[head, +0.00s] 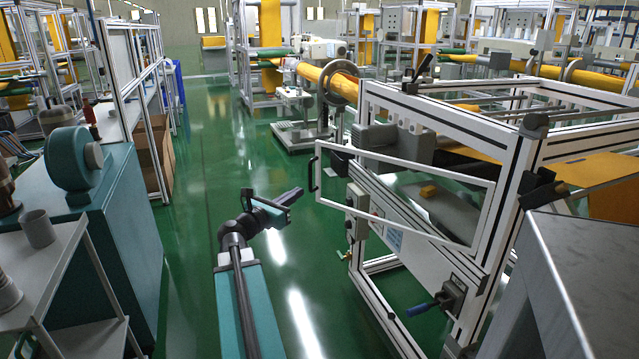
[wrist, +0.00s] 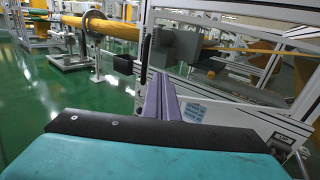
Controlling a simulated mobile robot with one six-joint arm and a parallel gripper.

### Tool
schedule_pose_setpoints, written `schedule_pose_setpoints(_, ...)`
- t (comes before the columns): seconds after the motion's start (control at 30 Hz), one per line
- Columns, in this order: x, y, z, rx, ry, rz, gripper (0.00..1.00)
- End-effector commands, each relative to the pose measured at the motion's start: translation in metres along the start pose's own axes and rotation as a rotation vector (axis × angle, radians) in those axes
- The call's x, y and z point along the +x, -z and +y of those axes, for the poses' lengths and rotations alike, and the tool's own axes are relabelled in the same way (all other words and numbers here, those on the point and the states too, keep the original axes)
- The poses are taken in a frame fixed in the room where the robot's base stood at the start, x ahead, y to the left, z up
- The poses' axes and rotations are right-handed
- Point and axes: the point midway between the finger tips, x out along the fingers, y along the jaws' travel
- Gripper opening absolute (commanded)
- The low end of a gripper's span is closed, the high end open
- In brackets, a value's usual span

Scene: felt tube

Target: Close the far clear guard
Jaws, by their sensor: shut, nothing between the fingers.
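The far clear guard (head: 400,158) is a see-through panel in a white frame on the near side of the white machine. In the head view it stands out at an angle from the machine frame, its free edge to the left. A black handle (head: 313,173) sits on that free edge. My gripper (head: 296,194) is shut and empty, to the left of the handle and a little lower, apart from it in the picture. In the wrist view my purple fingers (wrist: 160,97) are together, near the lower part of a white upright; their exact gap to it is unclear.
The machine frame (head: 450,110) holds orange felt. Control boxes (head: 357,197) and a blue-handled lever (head: 417,310) stick out below the guard. A grey cabinet (head: 590,270) stands at right, a teal machine (head: 100,220) at left.

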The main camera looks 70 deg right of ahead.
Motion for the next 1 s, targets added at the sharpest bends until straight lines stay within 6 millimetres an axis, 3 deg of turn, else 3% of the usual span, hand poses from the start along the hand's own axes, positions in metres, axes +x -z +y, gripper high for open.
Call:
schedule_pose_setpoints(0.47,0.006,0.001,0.0,0.002,0.001,0.002,0.0)
schedule_pose_setpoints(1.0,0.066,0.002,0.001,0.003,0.003,0.002,0.0)
